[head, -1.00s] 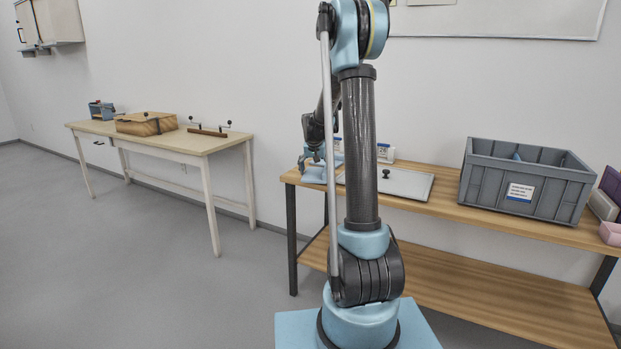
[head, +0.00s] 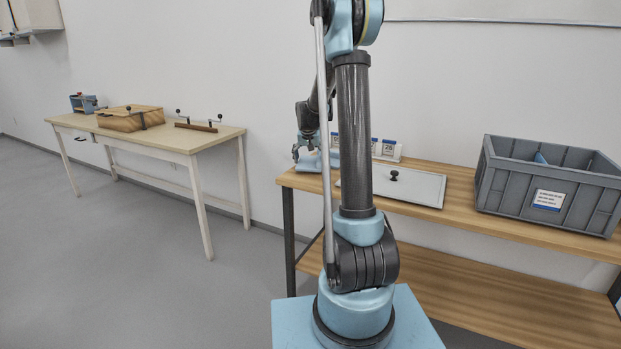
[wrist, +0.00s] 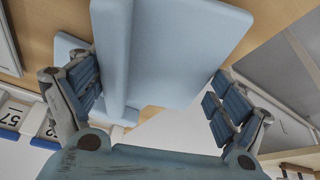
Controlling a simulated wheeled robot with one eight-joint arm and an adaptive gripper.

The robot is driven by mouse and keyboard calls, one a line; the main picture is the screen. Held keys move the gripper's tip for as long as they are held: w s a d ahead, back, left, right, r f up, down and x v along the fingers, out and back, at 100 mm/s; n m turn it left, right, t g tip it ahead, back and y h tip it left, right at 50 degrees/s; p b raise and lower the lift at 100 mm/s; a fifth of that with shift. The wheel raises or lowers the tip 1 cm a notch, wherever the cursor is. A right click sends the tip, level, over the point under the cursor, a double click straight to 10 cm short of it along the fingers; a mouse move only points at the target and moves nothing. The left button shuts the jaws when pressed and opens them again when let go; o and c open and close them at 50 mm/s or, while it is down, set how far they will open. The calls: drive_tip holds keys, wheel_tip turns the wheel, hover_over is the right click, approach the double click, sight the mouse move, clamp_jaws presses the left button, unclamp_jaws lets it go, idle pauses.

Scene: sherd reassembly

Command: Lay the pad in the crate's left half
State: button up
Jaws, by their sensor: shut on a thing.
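The pad (wrist: 185,50) is a light blue slab with a raised ridge, seen between my fingers in the wrist view. My gripper (wrist: 160,105) is shut on it, with a finger on each side. In the head view my gripper (head: 303,152) is small, over the left end of the wooden bench, with light blue of the pad (head: 310,163) just beneath it. I cannot tell whether the pad touches the bench. The grey crate (head: 505,190) stands at the bench's right, well apart from my gripper.
A white panel with a black knob (head: 420,186) lies on the bench (head: 455,215) between my gripper and the crate. Numbered cards (head: 388,149) stand behind. A separate table (head: 165,138) at left holds a wooden box (head: 130,118) and a bar with knobs (head: 196,126).

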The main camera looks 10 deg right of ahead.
sight(311, 169)
drive_tip(key=shift+d, duration=0.1)
drive_tip(key=s+r+n, duration=0.1)
drive_tip(key=s+n+y, duration=0.1)
drive_tip(key=n, duration=0.1)
drive_tip(key=shift+d+r+n, duration=0.1)
drive_tip(key=shift+r+n, duration=0.2)
drive_tip(key=shift+r, duration=0.1)
drive_tip(key=s+r+n+y, duration=0.1)
drive_tip(key=n, duration=0.2)
drive_tip(key=s+r+n+y, duration=0.1)
drive_tip(key=s+r+n, duration=0.1)
drive_tip(key=n, duration=0.1)
drive_tip(key=s+a+r+n+g+y, duration=0.1)
drive_tip(key=r+n, duration=0.1)
drive_tip(key=shift+s+r+n, duration=0.25)
drive_tip(key=shift+s+n, duration=0.15)
drive_tip(key=shift+s+a+r+n+g+y, duration=0.1)
drive_tip(key=shift+s+r+n+g+y, duration=0.3)
drive_tip(key=shift+r+n, duration=0.4)
drive_tip(key=shift+f, duration=0.15)
drive_tip(key=shift+f, duration=4.8)
drive_tip(key=shift+f, duration=0.1)
drive_tip(key=o, duration=0.7)
drive_tip(key=shift+f, duration=0.1)
